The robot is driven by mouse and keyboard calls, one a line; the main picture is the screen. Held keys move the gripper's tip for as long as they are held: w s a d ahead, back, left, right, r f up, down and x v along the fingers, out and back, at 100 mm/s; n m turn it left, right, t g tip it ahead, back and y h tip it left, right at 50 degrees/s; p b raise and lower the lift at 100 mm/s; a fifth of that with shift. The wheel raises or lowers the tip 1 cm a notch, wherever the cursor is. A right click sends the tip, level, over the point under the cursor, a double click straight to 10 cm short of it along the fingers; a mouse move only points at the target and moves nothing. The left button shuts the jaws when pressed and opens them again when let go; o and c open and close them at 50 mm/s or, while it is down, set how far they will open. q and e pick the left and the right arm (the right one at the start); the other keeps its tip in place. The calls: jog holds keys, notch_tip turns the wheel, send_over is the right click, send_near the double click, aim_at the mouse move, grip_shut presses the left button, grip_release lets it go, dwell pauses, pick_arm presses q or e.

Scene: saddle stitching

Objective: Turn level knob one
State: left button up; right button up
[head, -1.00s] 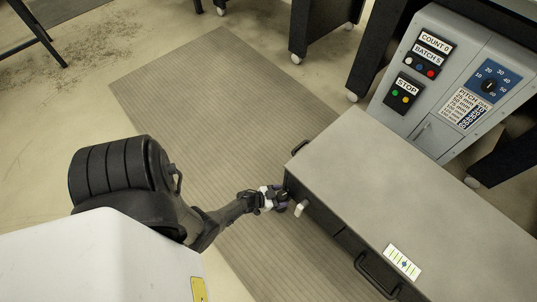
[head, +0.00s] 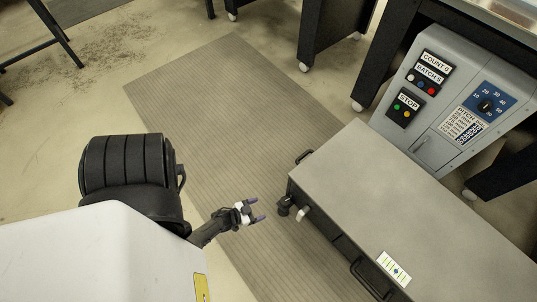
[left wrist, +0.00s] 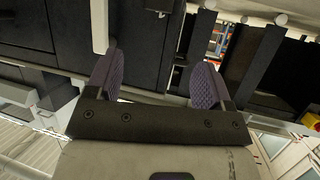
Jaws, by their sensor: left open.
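A grey-topped long box (head: 390,190) with dark sides runs diagonally through the head view. A small black knob (head: 284,206) sticks out at its near left corner, with a short white peg (head: 303,214) beside it. I take the black knob to be level knob one, though no label on it is readable. A level gauge plate (head: 394,269) with green marks lies on the box's top. My left gripper (head: 261,209) is open and empty, left of the knob and apart from it. Its spread purple fingers also show in the left wrist view (left wrist: 156,78). My right gripper is not in view.
A grey control cabinet (head: 450,100) with buttons and a blue pitch dial (head: 487,104) stands behind the box. Black handles (head: 372,280) stick out from the box. The ribbed floor mat (head: 210,110) left of the box is clear.

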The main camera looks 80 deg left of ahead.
pick_arm(q)
jog(key=w+a+r+y+p, duration=0.1)
jog(key=w+a+r+p, duration=0.1)
jog(key=r+p, duration=0.4)
jog(key=w+a+r+g+y+p, duration=0.1)
jog(key=r+p, duration=0.5)
jog(key=r, duration=0.6)
jog(key=w+a+r+g+y+p, duration=0.1)
jog(key=w+a+r+p, duration=0.3)
jog(key=r, duration=0.5)
jog(key=shift+a+r+p, duration=0.3)
jog(key=shift+r+p, duration=0.05)
jog(key=shift+p, duration=0.85)
jog(key=shift+w, duration=0.1)
